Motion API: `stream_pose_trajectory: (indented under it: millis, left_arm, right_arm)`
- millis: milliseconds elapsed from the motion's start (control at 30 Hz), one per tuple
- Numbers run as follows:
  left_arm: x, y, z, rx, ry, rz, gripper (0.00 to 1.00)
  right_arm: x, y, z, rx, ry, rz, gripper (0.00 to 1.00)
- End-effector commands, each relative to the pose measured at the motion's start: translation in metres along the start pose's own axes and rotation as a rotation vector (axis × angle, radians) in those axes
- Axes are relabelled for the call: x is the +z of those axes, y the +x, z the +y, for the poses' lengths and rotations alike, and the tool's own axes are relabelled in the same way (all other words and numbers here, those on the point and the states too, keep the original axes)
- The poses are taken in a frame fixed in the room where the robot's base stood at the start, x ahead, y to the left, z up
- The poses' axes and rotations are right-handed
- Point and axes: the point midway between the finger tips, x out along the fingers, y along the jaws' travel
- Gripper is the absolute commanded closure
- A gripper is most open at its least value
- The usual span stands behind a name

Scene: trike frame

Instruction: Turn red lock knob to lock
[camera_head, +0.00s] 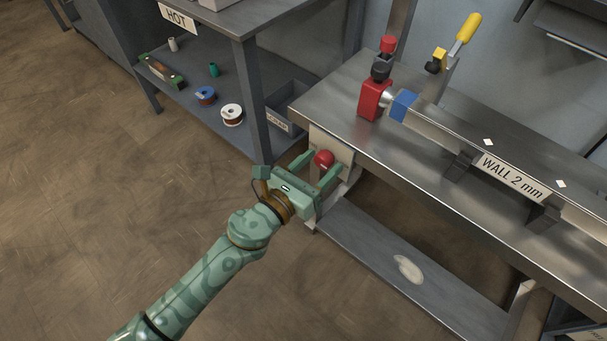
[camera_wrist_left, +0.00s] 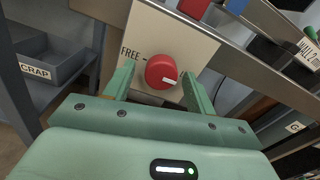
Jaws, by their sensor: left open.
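The red lock knob (camera_head: 323,158) is on a pale panel (camera_head: 341,148) at the near left end of the metal workbench. In the left wrist view the red knob (camera_wrist_left: 161,72) is round with a white pointer mark aimed to the right. The label FREE stands left of the knob; the lettering on its right is mostly hidden by a finger. My left gripper (camera_head: 314,168) is open, with one finger on each side of the knob. In the left wrist view the fingers (camera_wrist_left: 160,88) look apart from the knob. My right gripper is not in view.
The steel bench (camera_head: 440,160) carries a red clamp block (camera_head: 374,100), a blue collar (camera_head: 403,105), a yellow-handled lever (camera_head: 467,28) and a tube labelled WALL 2 mm. A grey SCRAP bin (camera_head: 290,106) stands close behind the panel. Open floor lies to the left.

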Motion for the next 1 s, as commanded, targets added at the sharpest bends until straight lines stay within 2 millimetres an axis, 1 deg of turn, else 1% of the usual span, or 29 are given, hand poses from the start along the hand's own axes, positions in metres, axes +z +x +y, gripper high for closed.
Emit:
stream_pose_trajectory:
  millis: [133, 233, 367, 533, 633, 700, 833, 1000]
  left_arm:
    - [0.001, -0.003, 0.000, 0.000, -0.001, -0.001, 0.44]
    - [0.000, -0.015, 0.000, 0.000, 0.000, 0.000, 0.44]
    - [-0.001, -0.044, 0.000, 0.001, -0.001, 0.002, 0.44]
    - [-0.004, -0.093, 0.000, 0.002, -0.004, 0.005, 0.44]
    - [-0.004, -0.118, 0.000, 0.003, -0.004, 0.005, 0.44]
    - [-0.004, -0.133, 0.001, 0.003, -0.004, 0.006, 0.44]
    - [-0.003, -0.153, 0.000, 0.002, -0.004, 0.004, 0.44]
    - [-0.001, -0.163, 0.000, 0.001, -0.001, 0.002, 0.44]
  right_arm:
    - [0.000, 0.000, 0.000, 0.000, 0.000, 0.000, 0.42]
    - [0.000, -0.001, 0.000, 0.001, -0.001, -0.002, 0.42]
    - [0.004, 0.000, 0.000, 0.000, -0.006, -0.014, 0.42]
    - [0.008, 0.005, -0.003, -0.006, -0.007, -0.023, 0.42]
    - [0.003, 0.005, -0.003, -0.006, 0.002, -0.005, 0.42]
    - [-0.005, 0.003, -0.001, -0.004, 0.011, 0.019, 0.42]
    - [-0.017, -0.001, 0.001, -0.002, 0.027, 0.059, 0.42]
    - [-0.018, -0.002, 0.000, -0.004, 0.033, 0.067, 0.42]
